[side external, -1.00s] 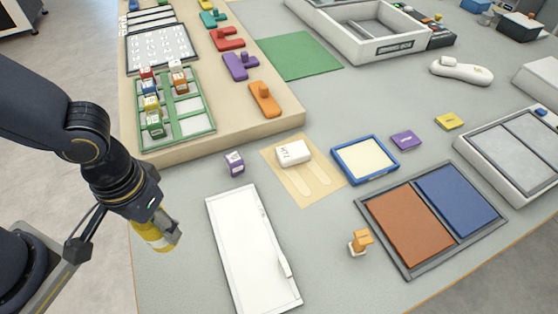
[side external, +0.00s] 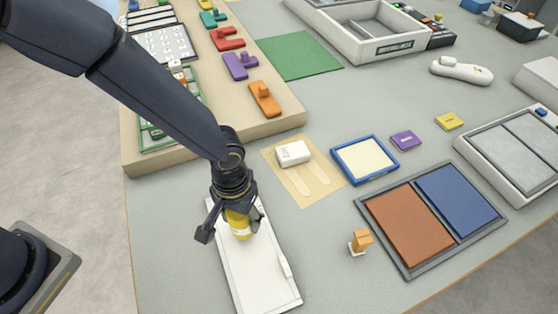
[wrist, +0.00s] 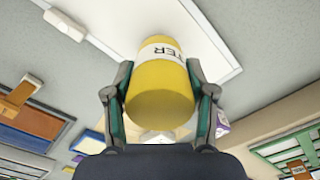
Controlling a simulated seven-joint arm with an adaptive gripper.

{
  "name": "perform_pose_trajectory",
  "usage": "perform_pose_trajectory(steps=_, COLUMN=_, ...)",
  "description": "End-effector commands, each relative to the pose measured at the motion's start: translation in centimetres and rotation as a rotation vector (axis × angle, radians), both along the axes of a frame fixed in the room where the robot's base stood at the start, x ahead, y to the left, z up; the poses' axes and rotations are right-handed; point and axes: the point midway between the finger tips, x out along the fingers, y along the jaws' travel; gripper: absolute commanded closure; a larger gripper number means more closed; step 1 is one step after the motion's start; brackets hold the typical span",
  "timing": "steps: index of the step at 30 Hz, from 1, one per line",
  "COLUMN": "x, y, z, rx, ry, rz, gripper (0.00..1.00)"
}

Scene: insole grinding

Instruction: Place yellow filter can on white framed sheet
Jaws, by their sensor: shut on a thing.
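The yellow filter can (side external: 239,223) has a white label band and is held between the fingers of my gripper (side external: 236,226). In the wrist view the can (wrist: 160,98) fills the space between both fingers (wrist: 161,100), and part of the word on its label shows. The white framed sheet (side external: 258,270) lies flat on the grey table, and it also shows in the wrist view (wrist: 215,30). The can is over the upper part of the sheet. I cannot tell whether its bottom touches the sheet.
A beige sheet (side external: 327,195) with a white block (side external: 293,153) lies right of the framed sheet. A small orange stamp-like piece (side external: 362,238) and a tray with brown and blue panels (side external: 408,225) stand further right.

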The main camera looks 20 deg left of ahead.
Motion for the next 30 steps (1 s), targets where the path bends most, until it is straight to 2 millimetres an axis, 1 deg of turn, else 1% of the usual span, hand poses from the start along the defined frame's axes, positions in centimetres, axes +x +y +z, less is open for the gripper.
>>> perform_pose_trajectory(steps=1, x=-0.2, y=0.1, z=-1.0, rx=0.005, ry=0.006, rz=0.0, gripper=0.88)
perform_pose_trajectory(steps=4, x=-0.2, y=0.1, z=-2.1, rx=0.003, ry=0.004, rz=0.0, gripper=0.88)
perform_pose_trajectory(steps=16, x=-0.2, y=0.1, z=-2.6, rx=0.002, ry=0.003, rz=0.0, gripper=0.88)
perform_pose_trajectory(steps=17, x=-0.2, y=0.1, z=-2.6, rx=0.002, ry=0.003, rz=0.0, gripper=0.44)
perform_pose_trajectory(steps=24, x=-0.2, y=0.1, z=-2.6, rx=0.002, ry=0.003, rz=0.0, gripper=0.2)
perform_pose_trajectory(steps=30, x=-0.2, y=0.1, z=-2.6, rx=0.002, ry=0.003, rz=0.0, gripper=0.2)
